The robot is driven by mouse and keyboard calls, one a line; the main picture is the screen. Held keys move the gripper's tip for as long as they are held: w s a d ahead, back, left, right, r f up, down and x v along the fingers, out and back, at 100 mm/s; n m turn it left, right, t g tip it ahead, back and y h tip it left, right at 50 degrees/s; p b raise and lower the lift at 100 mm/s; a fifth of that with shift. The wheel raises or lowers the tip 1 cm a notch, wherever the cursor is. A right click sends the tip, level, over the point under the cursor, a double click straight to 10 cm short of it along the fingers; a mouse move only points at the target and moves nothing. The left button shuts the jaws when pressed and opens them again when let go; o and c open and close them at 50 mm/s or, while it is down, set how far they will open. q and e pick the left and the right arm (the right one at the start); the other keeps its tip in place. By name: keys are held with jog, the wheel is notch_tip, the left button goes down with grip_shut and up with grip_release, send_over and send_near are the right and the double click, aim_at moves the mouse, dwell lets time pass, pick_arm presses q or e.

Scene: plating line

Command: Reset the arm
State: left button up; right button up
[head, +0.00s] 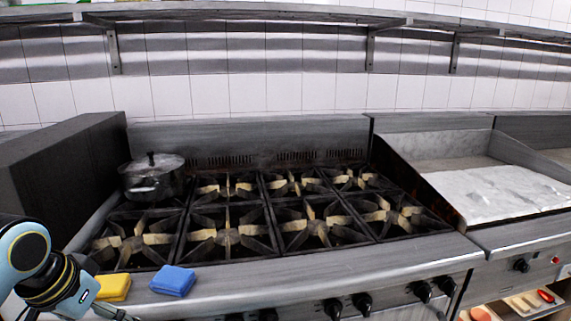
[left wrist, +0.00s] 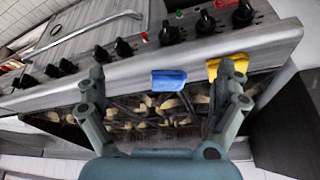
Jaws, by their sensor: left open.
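My left arm comes in at the lower left of the head view, and only a small part of its gripper (head: 112,313) shows at the bottom edge. In the left wrist view the left gripper (left wrist: 161,72) is open, with its two fingers spread wide and nothing held between them. A blue sponge (head: 172,281) and a yellow sponge (head: 113,288) lie on the front ledge of the stove. The blue sponge (left wrist: 168,80) shows between the fingers in the wrist view, apart from them. The yellow sponge (left wrist: 227,67) is partly behind the right-hand finger. My right gripper is not in view.
The stove (head: 390,252) has several burners with black grates. A lidded pot (head: 152,180) stands at its back left, beside a dark block (head: 60,165). A griddle (head: 490,190) is at right. Knobs (head: 362,303) line the front. A shelf (head: 250,14) runs above.

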pick_arm(q)
jog(key=s+d+g+y, duration=0.1)
jog(key=s+d, duration=0.2)
jog(key=s, duration=1.7)
notch_tip(320, 180, down, 36)
jog(key=s+a+r+n+g+b, duration=0.1)
jog(key=s+a+b, duration=0.1)
jog(key=b, duration=0.9)
jog(key=s+f+b, duration=0.3)
jog(key=s+f, duration=0.6)
jog(key=f, duration=0.3)
jog(key=s+a+f+g+b, duration=0.1)
jog(key=s+f+b, duration=0.3)
jog(key=s+f, duration=0.5)
notch_tip(320, 180, down, 3)
jog(key=shift+f+g+b, duration=0.2)
jog(key=shift+g+b, duration=0.1)
